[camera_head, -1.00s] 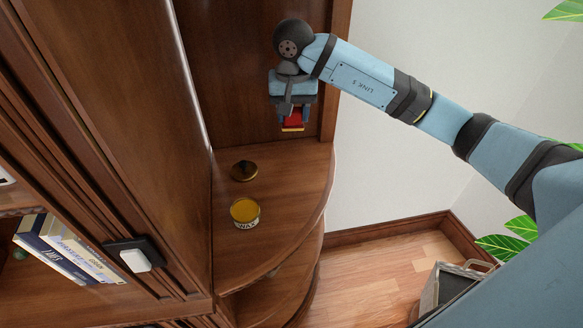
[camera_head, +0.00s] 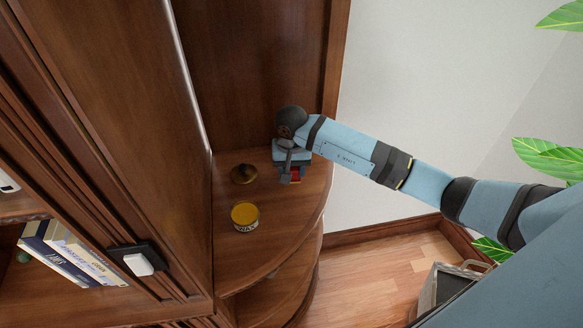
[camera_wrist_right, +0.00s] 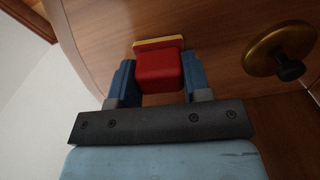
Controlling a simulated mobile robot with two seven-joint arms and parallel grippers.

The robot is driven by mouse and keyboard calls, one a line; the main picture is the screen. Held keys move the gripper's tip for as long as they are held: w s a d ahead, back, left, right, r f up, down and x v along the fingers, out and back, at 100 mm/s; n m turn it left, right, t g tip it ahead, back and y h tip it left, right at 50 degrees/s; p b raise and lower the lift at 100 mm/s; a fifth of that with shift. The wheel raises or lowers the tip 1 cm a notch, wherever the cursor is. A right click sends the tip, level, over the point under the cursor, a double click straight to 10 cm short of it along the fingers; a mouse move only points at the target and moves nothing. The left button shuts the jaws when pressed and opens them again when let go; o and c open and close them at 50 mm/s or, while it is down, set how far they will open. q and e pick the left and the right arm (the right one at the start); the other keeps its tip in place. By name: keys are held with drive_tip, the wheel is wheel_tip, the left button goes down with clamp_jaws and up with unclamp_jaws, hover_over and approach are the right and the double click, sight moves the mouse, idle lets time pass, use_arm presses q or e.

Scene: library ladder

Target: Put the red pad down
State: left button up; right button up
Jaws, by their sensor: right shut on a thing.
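The red pad (camera_wrist_right: 159,71) is a red block with a yellow layer along one edge. My right gripper (camera_wrist_right: 159,82) is shut on it, with a blue finger on each side, in the right wrist view. In the head view my right gripper (camera_head: 292,180) is low over the curved wooden shelf (camera_head: 285,222), and only a little of the red pad (camera_head: 296,174) shows. I cannot tell whether the pad touches the shelf. My left gripper is not in view.
An open yellow tin (camera_head: 245,215) stands nearer the front. Books (camera_head: 70,255) and a white switch (camera_head: 138,264) are at left.

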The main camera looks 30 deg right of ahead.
sight(291, 168)
drive_tip(key=shift+f, duration=0.1)
drive_tip(key=shift+f, duration=0.15)
drive_tip(key=o, duration=1)
drive_tip(key=shift+r, duration=0.25)
drive_tip(key=shift+w+r, duration=0.1)
drive_tip(key=shift+r, duration=0.2)
wheel_tip(291, 168, up, 11)
drive_tip(key=b, duration=0.1)
drive_tip(key=shift+r, duration=0.15)
